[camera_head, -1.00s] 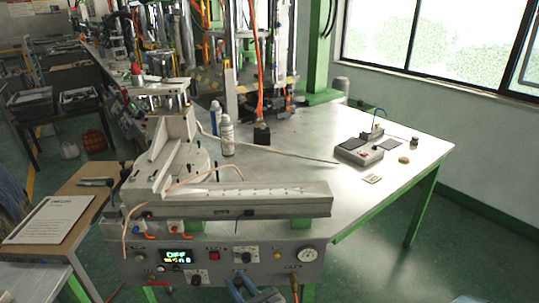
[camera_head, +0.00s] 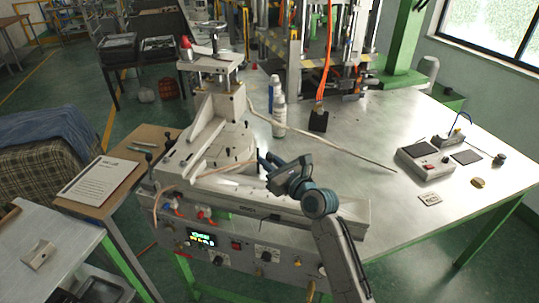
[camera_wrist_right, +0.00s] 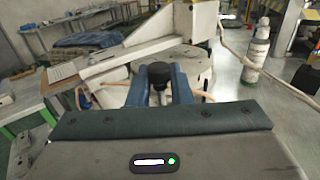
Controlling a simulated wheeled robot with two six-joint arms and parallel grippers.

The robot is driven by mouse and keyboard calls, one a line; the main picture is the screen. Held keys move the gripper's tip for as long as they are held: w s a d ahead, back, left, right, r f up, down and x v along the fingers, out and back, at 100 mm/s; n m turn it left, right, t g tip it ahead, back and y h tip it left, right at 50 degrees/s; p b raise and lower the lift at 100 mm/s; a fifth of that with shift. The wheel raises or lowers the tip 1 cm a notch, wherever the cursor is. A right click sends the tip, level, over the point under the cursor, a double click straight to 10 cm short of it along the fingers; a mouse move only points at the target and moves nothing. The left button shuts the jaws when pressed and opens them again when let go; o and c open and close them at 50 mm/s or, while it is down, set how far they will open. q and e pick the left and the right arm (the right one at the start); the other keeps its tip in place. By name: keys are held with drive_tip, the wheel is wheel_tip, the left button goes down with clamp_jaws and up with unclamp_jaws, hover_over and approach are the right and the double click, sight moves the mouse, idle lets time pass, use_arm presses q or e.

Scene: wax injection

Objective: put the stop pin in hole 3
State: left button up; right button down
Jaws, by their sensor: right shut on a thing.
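My right gripper (camera_head: 264,161) reaches over the machine's front bed, beside the round plate (camera_head: 216,146). In the right wrist view its blue fingers (camera_wrist_right: 160,92) are shut on the stop pin (camera_wrist_right: 159,74), whose black knob shows between them. The pin's lower end is hidden or too small to make out, and I cannot tell whether it touches the plate. Small dark pins or holes show on the plate, but I cannot tell which is hole 3. My left gripper is not in view.
A white angled fence (camera_head: 221,117) stands on the plate. A spray bottle (camera_head: 279,114) and a thin rod (camera_head: 340,150) are behind the gripper. A grey control box (camera_head: 424,160) sits at the right. The table's right part is mostly clear.

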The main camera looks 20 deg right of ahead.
drive_tip(key=shift+w+d, duration=0.2)
drive_tip(key=shift+a, duration=0.1)
drive_tip(key=shift+r+p, duration=0.25)
drive_tip(key=shift+p, duration=0.5)
drive_tip(key=shift+s+f+b, duration=0.1)
drive_tip(key=shift+f+b, duration=0.25)
drive_tip(key=shift+f, duration=0.6)
use_arm(q)
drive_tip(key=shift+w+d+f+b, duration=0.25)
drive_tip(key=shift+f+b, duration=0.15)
drive_tip(key=shift+b, duration=0.25)
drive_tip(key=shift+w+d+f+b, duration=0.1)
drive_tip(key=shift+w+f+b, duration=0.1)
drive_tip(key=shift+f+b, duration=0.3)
use_arm(e)
drive_tip(key=shift+f, duration=2.15)
use_arm(q)
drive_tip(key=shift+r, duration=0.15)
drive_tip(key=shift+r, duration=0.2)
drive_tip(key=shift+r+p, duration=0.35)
drive_tip(key=shift+p, duration=0.15)
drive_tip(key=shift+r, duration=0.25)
